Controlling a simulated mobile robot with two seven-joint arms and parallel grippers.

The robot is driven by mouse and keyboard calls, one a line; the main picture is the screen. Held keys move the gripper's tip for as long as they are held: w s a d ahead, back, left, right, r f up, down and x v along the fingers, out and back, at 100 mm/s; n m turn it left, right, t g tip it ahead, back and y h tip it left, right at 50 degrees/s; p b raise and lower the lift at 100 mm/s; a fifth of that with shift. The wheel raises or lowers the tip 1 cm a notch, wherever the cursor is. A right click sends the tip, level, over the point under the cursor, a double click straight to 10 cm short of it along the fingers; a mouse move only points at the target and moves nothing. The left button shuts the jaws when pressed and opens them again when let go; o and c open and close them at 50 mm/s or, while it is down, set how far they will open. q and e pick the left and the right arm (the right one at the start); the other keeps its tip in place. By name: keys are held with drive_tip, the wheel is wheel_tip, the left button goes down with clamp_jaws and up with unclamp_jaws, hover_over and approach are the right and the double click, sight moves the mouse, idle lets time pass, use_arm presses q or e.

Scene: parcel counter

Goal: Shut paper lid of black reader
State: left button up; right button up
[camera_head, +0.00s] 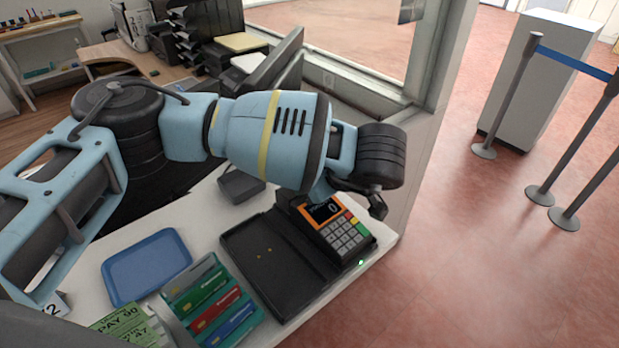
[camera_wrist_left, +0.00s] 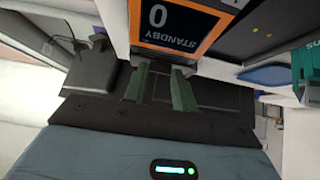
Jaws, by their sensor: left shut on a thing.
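The black reader (camera_head: 340,232) stands at the counter's right end, with an orange-framed screen (camera_head: 323,212) showing 0 and a keypad. In the left wrist view the screen (camera_wrist_left: 180,25) reads STANDBY and 0, upside down. My left gripper (camera_wrist_left: 162,76) has its two green fingers just below the screen edge. It is shut on a dark part at the reader's screen end, seemingly the paper lid (camera_wrist_left: 161,90). In the head view my wrist covers the fingers and the lid. How far the lid is open cannot be told. My right gripper is not in view.
A black tray (camera_head: 250,240) lies left of the reader. A card rack (camera_head: 212,300) and a blue tray (camera_head: 147,266) are farther left on the white counter. A small dark box (camera_head: 240,187) stands behind.

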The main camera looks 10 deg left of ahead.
use_arm(q)
drive_tip(key=shift+s+d+f, duration=0.1)
drive_tip(key=shift+s+f, duration=0.05)
drive_tip(key=shift+f, duration=0.2)
drive_tip(key=o, duration=1)
drive_tip(key=shift+r, duration=0.1)
drive_tip(key=shift+r, duration=0.15)
drive_tip(key=shift+d+r, duration=0.15)
drive_tip(key=shift+r, duration=0.1)
drive_tip(key=v, duration=0.6)
drive_tip(key=shift+s+d+r, duration=0.2)
drive_tip(key=shift+d+r, duration=0.05)
drive_tip(key=shift+s+r, duration=0.1)
